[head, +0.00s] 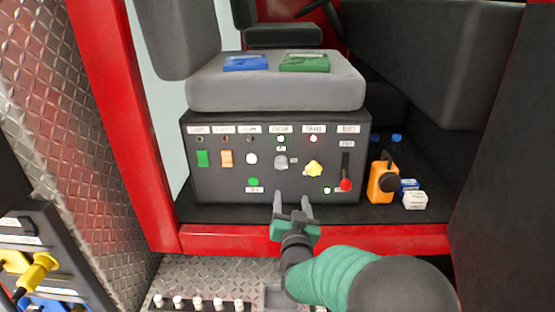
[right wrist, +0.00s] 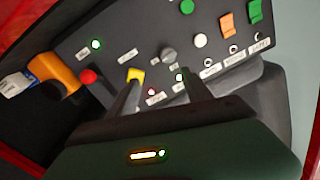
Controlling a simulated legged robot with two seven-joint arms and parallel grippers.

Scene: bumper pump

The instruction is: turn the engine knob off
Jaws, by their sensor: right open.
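The engine knob (head: 281,162) is a grey knob on the dark control panel (head: 225,188) below the seat, under a white label. A small green light (head: 281,139) glows above it. In the right wrist view the knob (right wrist: 168,55) shows just beyond my fingertips, between them in the picture. My right gripper (head: 293,196) is open and empty, in front of the panel and lower than the knob in the head view. Its fingers (right wrist: 159,82) also show in the right wrist view, apart from the knob. My left gripper is out of view.
A yellow knob (head: 313,168) sits close right of the engine knob, and a red-tipped lever (head: 346,184) farther right. A white knob (head: 252,158), green button (head: 253,182) and rocker switches are left. An orange device (head: 382,182) stands right of the panel.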

